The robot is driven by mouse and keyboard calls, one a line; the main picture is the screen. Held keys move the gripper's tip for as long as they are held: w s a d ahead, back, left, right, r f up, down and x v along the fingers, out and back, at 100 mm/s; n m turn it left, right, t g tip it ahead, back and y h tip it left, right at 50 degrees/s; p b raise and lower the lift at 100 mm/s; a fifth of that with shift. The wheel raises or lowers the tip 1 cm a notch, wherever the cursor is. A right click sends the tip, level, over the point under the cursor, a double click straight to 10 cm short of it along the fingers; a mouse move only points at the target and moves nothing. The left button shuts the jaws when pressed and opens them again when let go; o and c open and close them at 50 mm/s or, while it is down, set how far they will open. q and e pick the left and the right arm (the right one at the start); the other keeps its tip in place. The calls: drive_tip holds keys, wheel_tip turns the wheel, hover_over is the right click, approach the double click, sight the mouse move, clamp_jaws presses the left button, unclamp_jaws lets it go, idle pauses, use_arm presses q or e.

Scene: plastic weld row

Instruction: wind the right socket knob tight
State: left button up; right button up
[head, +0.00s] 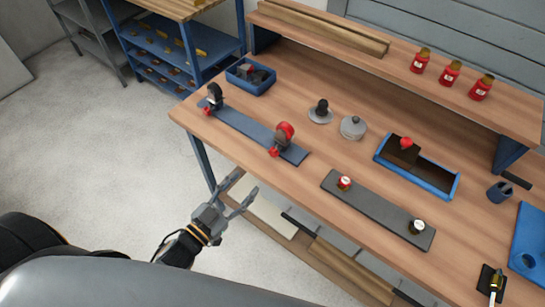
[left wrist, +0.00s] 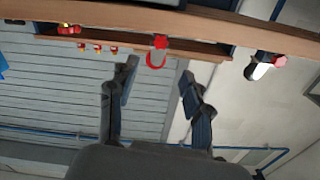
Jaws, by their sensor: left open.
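A dark grey strip (head: 380,208) lies near the front of the bench. It bears a small red-and-white capped piece (head: 344,183) at its left end and a black-and-white capped piece (head: 417,226) at its right end. The right piece seems to be the right socket's knob; how tight it sits cannot be told. My left gripper (head: 245,183) is open and empty, off the bench's front edge, left of the strip and apart from it. Its spread fingers show in the left wrist view (left wrist: 155,92) with nothing between them. My right gripper is not in view.
A blue-grey strip (head: 240,124) bears two upright red-and-black fittings. Red jars (head: 450,72) stand on the shelf. Bare bench lies between the strips.

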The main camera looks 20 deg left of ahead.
use_arm(q)
approach(272, 154)
drive_tip(key=x, duration=0.1)
drive_tip(key=p+x, duration=0.1)
drive_tip(key=x, duration=0.1)
drive_tip(key=shift+r, duration=0.3)
drive_tip(key=x, duration=0.4)
drive_tip(key=shift+f, duration=0.15)
drive_tip(key=shift+w+d, duration=0.2)
drive_tip(key=shift+w, duration=0.4)
drive_tip(key=shift+c, duration=0.4)
clamp_jaws()
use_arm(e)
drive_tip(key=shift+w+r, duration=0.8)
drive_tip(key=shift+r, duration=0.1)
